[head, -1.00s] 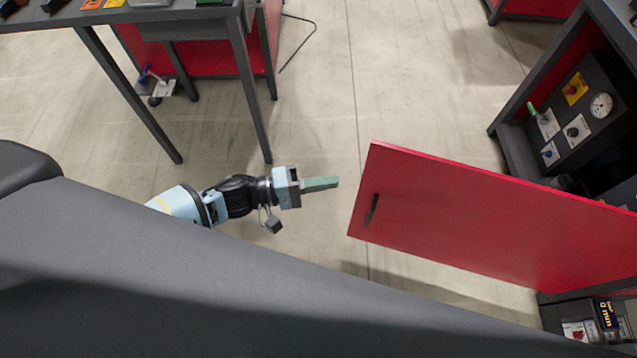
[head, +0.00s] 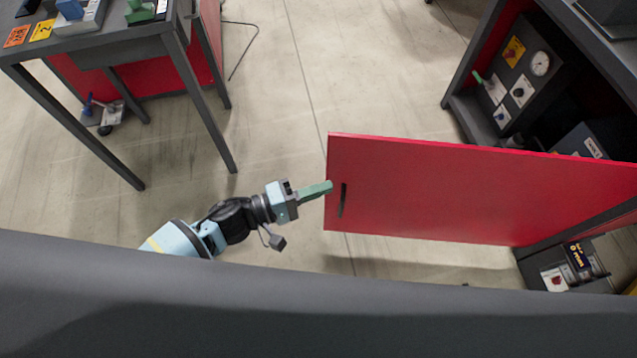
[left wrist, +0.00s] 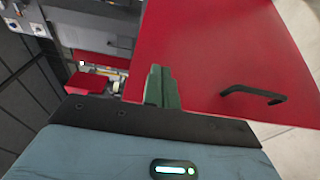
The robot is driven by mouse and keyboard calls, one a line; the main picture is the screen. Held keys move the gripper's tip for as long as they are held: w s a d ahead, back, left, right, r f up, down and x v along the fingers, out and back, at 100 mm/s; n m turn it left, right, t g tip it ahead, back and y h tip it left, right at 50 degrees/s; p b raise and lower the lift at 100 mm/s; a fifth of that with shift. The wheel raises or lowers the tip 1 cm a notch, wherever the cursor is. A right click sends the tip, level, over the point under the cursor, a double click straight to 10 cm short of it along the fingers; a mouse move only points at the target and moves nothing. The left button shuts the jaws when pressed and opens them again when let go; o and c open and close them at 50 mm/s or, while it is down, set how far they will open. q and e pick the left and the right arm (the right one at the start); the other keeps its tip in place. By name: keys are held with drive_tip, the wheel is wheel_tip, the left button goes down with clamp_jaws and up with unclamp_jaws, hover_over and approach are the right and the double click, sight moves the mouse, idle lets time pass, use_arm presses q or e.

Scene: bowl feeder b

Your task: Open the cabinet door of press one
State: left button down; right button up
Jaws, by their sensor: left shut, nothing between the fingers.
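The red cabinet door (head: 450,190) stands swung out from its dark cabinet frame (head: 458,105) at the right of the head view. Its dark handle (head: 343,200) is near the door's free edge. The handle also shows in the left wrist view (left wrist: 252,95). My left gripper (head: 328,188) has its green fingers shut and empty. In the head view its tips are at the door's free edge, beside the handle; I cannot tell whether they touch. In the left wrist view the fingers (left wrist: 162,85) overlap the door's left edge, away from the handle. My right gripper is not in view.
Inside the cabinet is a dark control panel (head: 518,80) with a gauge and knobs. A grey table (head: 120,45) with labels and blocks stands at upper left. Bare concrete floor (head: 290,100) lies between table and door. A low shelf (head: 545,265) sits below the door.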

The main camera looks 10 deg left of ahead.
use_arm(q)
drive_tip(key=shift+s+d, duration=0.15)
drive_tip(key=shift+s, duration=0.35)
idle(0.4)
idle(0.8)
